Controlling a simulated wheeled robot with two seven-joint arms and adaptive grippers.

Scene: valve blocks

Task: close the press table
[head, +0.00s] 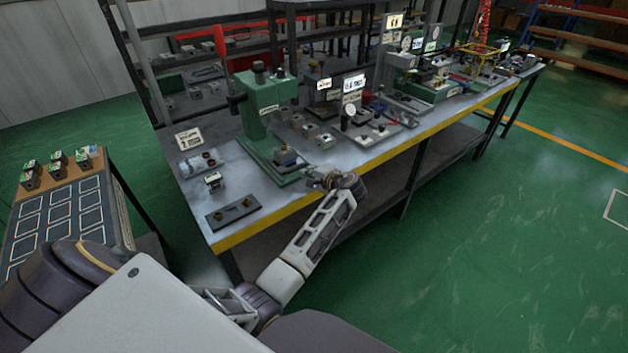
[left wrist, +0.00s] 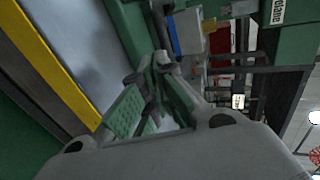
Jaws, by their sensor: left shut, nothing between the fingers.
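The green press (head: 262,112) stands on the near part of the workbench, with its column upright on a flat green base. The blue part also shows in the left wrist view (left wrist: 187,35), close beyond the fingers. My left gripper (head: 314,178) is at the front right of the press base, shut and empty. In the left wrist view its fingertips (left wrist: 150,78) are over or against green metal; contact is unclear. My right gripper is not in view.
The workbench (head: 235,232) has a yellow front edge. More fixtures (head: 365,120) crowd the right. A side table (head: 60,215) with several blocks stands at left.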

